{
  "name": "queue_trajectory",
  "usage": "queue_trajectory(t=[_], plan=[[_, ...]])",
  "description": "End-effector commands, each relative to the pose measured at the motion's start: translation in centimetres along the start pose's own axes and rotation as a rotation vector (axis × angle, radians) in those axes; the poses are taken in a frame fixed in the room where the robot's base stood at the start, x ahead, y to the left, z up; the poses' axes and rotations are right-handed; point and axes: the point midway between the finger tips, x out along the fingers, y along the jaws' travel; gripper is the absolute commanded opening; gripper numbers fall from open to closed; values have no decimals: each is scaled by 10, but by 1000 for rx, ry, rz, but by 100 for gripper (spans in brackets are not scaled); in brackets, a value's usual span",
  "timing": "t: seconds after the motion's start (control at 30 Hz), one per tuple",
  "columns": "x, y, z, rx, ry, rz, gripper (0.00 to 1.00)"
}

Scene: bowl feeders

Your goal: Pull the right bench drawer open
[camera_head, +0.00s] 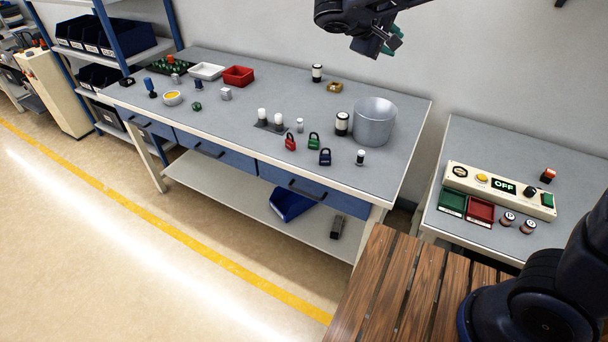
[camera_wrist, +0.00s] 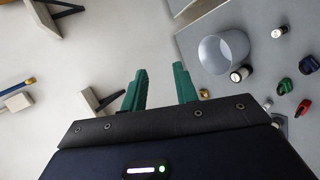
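The right bench drawer (camera_head: 325,197) is a blue front under the grey bench top, at the bench's near right end. Its dark bar handle (camera_head: 305,189) runs along the front, and the drawer looks shut. My gripper (camera_head: 390,40) is high at the top of the head view, above the far side of the bench and well apart from the drawer. In the wrist view its two green fingers (camera_wrist: 160,86) stand apart with nothing between them. The drawer cannot be made out in the wrist view.
The middle drawer (camera_head: 215,152) and left drawer (camera_head: 145,121) look shut. A grey bowl (camera_head: 374,124), padlocks and small parts stand on the bench top (camera_head: 240,130). A blue bin (camera_head: 290,204) lies on the lower shelf. A wooden slatted surface (camera_head: 385,285) is near the bench's right end; floor in front is clear.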

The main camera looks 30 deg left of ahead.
Motion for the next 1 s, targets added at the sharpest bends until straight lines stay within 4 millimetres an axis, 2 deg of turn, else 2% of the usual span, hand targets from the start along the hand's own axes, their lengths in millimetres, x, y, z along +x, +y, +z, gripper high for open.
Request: queue_trajectory(t=[0.03, 0.1, 0.3, 0.5, 0.7, 1.0], plan=[[-18, -13, -16, -25, 35, 31, 29], [-40, -28, -36, -47, 82, 75, 29], [-103, -71, -77, -92, 206, 185, 29], [-150, -105, -99, -114, 299, 255, 29], [-192, -135, -113, -128, 381, 311, 29], [-138, -225, -114, -131, 375, 313, 29]])
